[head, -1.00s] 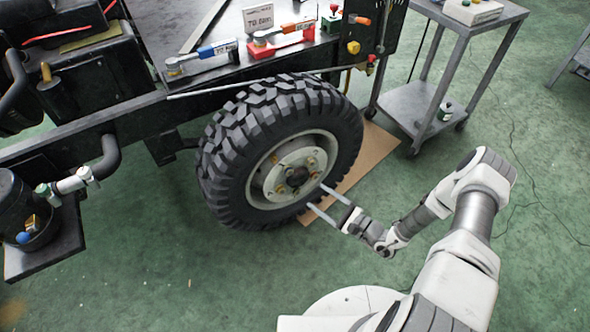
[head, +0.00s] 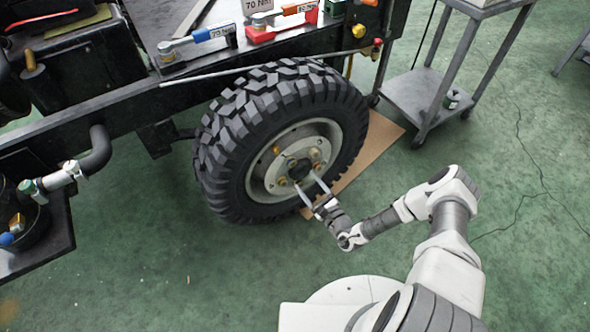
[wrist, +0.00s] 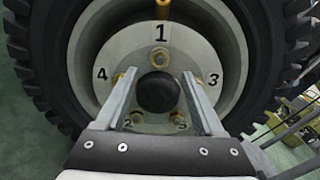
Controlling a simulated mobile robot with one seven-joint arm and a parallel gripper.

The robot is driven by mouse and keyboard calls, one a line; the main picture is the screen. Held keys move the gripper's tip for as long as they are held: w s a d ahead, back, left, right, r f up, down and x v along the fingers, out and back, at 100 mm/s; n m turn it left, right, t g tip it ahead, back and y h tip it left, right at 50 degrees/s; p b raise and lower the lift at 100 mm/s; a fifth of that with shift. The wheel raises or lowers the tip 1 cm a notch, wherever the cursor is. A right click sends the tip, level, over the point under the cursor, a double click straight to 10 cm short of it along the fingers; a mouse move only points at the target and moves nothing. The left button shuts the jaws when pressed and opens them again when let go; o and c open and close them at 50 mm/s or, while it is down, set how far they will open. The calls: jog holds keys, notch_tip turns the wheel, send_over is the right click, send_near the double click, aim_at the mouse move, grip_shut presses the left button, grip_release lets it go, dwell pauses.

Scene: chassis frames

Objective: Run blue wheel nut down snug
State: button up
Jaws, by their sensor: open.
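The wheel (head: 275,145) is a black tyre with a pale grey hub (wrist: 193,55) marked with numbers in the wrist view. Brass-coloured nuts or studs, such as the one under the 1 (wrist: 159,58), ring a dark centre cap (wrist: 158,93). I see no clearly blue nut on the hub; the lower positions are partly hidden by my fingers. My gripper (head: 305,178) is open and empty, its two fingers pointing at the hub, one on each side of the cap in the wrist view. I cannot tell whether they touch the hub.
A bin (head: 32,222) at the left holds a small blue item (head: 7,239) and a yellow one. Blue (head: 205,36) and red (head: 283,24) torque wrenches lie on the chassis above the wheel. A grey cart (head: 420,98) stands right. Green floor is open in front.

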aim_at(292, 164)
jog(key=b+x, duration=0.2)
jog(key=x, duration=0.6)
jog(key=shift+c, duration=0.3)
